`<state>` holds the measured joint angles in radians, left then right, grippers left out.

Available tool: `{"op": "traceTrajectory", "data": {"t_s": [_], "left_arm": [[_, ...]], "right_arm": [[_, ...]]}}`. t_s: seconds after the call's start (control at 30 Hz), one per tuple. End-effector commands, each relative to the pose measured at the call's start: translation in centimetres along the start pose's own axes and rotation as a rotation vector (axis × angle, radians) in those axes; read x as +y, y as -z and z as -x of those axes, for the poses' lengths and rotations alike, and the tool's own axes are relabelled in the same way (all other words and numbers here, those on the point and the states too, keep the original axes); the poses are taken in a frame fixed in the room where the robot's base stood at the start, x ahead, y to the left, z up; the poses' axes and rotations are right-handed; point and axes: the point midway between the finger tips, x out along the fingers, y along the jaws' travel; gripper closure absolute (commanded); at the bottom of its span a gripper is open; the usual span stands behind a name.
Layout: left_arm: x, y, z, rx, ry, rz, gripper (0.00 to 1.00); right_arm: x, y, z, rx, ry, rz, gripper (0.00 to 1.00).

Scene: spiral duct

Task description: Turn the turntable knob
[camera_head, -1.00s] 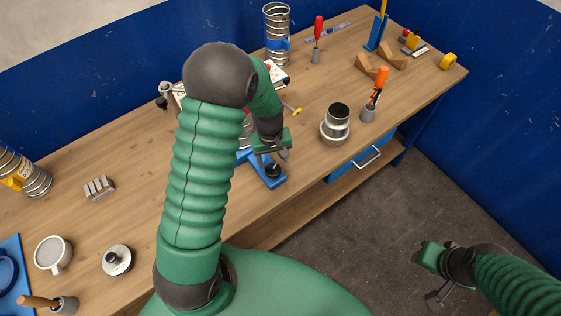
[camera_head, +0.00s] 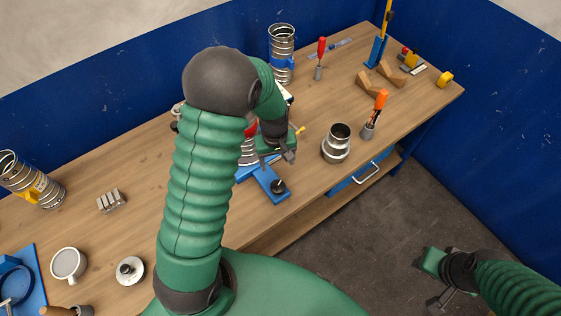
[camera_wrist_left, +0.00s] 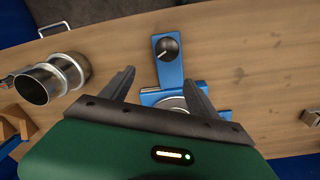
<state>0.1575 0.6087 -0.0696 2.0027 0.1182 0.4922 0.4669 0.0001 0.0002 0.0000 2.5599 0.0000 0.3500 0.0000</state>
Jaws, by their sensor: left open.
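The turntable's black knob (camera_head: 278,187) sits at the near end of a blue base arm (camera_head: 265,176) by the table's front edge. In the left wrist view the knob (camera_wrist_left: 167,49) has a pale pointer line and lies just beyond the fingertips. My left gripper (camera_head: 289,154) is above the turntable, open and empty, apart from the knob. Its two dark fingers (camera_wrist_left: 160,80) straddle the blue base in the wrist view. My arm hides part of the turntable and the spiral duct piece (camera_head: 248,152) on it. My right gripper (camera_head: 442,298) hangs over the floor, away from the table.
A metal reducer (camera_head: 336,146) stands right of the turntable, near an orange-handled tool in a holder (camera_head: 370,126). A tall duct (camera_head: 282,55) stands at the back. A mug (camera_head: 68,264) and a metal cap (camera_head: 130,270) are at left. A drawer handle (camera_head: 366,174) juts from the front.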

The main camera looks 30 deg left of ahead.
Motion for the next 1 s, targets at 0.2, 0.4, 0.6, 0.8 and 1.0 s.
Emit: {"op": "traceTrajectory", "data": {"t_s": [0.2,0.4,0.6,0.8,1.0], "left_arm": [[0.4,-0.2,2.3,0.002,0.002,-0.001,0.30],[0.7,-0.2,4.0,0.003,0.003,-0.002,0.30],[0.5,0.0,5.7,0.002,0.001,-0.001,0.30],[0.4,0.1,7.3,0.001,0.000,-0.002,0.30],[0.6,0.1,9.0,0.002,0.001,-0.001,0.30]], "right_arm": [[0.0,0.5,1.9,0.000,0.000,0.000,0.64],[0.0,0.8,3.3,0.000,0.000,0.000,0.64],[0.0,1.1,4.7,0.000,0.000,0.000,0.64],[0.0,1.4,6.0,0.000,0.000,0.000,0.64],[0.0,1.7,7.4,0.000,0.000,0.000,0.64]]}}
